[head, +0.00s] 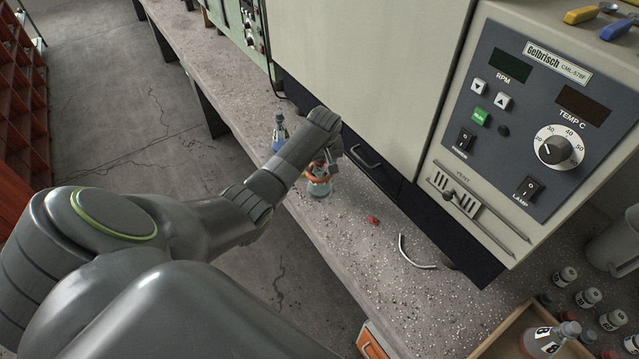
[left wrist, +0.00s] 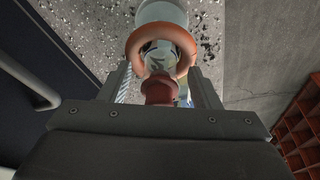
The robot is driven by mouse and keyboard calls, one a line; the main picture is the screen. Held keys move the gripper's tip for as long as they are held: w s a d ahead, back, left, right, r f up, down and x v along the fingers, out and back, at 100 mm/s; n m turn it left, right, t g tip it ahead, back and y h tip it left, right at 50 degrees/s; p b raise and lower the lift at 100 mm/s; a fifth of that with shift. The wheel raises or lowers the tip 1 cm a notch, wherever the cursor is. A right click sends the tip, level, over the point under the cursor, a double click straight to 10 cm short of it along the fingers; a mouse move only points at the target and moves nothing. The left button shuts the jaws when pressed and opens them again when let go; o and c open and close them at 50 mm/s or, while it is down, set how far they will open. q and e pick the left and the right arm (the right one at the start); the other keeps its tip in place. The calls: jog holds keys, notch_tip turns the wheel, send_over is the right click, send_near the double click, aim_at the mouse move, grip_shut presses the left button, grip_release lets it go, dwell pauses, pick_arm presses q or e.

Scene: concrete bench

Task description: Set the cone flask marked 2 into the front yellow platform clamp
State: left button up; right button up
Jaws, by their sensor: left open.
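A flask (head: 319,187) with a pale, clear lower body and an orange ring around its neck stands on the bench before the machine. In the left wrist view its reddish stopper (left wrist: 160,92), the orange ring (left wrist: 187,50) and the pale body (left wrist: 163,12) show; no number is readable. My left gripper (head: 328,160) is open at the flask's top; in the left wrist view its fingers (left wrist: 162,88) stand on either side of the stopper and neck. I cannot tell whether they touch. I make out no yellow platform clamp. My right gripper is out of view.
A blue-liquid bottle (head: 280,134) stands just behind my arm. The incubator (head: 560,110) walls the bench's right side. A red piece (head: 373,220) and a curved metal bar (head: 416,252) lie on the bench. A wooden tray (head: 505,335) with bottles is at lower right.

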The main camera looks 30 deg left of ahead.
pick_arm(q)
grip_shut()
jog(key=shift+r, duration=0.1)
jog(key=shift+w, duration=0.1)
